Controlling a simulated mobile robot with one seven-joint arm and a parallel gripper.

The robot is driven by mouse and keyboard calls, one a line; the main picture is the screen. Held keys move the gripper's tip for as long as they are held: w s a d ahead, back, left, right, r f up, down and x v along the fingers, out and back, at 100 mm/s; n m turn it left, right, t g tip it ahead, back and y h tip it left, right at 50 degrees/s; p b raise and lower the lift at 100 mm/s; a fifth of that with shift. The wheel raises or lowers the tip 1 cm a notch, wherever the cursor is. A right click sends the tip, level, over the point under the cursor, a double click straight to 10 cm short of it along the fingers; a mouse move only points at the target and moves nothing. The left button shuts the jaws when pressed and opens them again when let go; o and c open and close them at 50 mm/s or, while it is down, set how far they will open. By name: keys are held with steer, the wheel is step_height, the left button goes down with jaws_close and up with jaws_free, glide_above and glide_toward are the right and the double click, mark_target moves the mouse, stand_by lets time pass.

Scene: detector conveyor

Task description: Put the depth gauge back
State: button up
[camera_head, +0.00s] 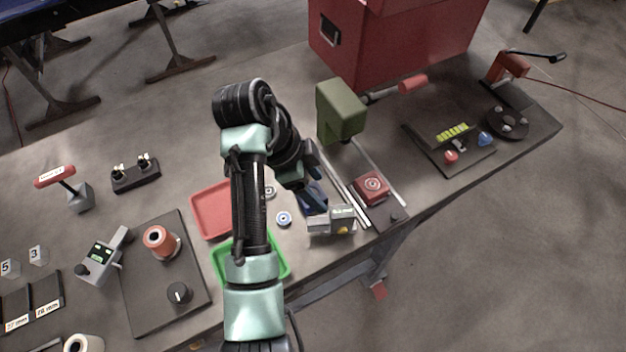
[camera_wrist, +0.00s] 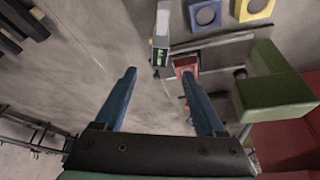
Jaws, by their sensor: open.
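A grey instrument with a pale label and a yellow spot (camera_head: 332,224) sits by the near end of the conveyor, close to the table's front edge. I take it to be the depth gauge, though its shape is partly hidden. An instrument with a small green display (camera_wrist: 160,50) shows beyond my fingertips in the wrist view, apart from them; I cannot tell for sure that it is the same one. My gripper (camera_head: 315,198) is above and beside the grey instrument. Its two blue fingers (camera_wrist: 165,98) are spread with nothing between them.
A green arch (camera_head: 341,108) stands over the conveyor, which carries a red block (camera_head: 372,185). A red cabinet (camera_head: 400,40) stands behind. Red (camera_head: 208,211) and green (camera_head: 284,268) trays lie left. Another grey instrument with a green display (camera_head: 101,256) stands beside a dark board (camera_head: 150,300).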

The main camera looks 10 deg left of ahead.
steer(key=shift+a+r, duration=0.25)
steer(key=shift+r, duration=0.4)
steer(key=w+d+r+n+t+y, duration=0.1)
steer(key=w+r+n+t, duration=0.2)
steer(key=w+r+t, duration=0.45)
steer(key=w+d+r+n+t+y, duration=0.1)
steer(key=w+d+r+n+t, duration=0.2)
steer(key=r, duration=0.8)
step_height(320, 180, up, 16)
steer(key=n+t, duration=0.3)
steer(key=t, duration=0.3)
steer(key=s+r+n+t+y, duration=0.1)
steer(key=s+r+n+t, duration=0.5)
steer(key=s+r, duration=1.1)
step_height(320, 180, up, 4)
steer(key=t, duration=0.4)
steer(key=shift+s+d+f+y, duration=0.2)
steer(key=shift+d+y, duration=0.1)
steer(key=shift+y, duration=0.1)
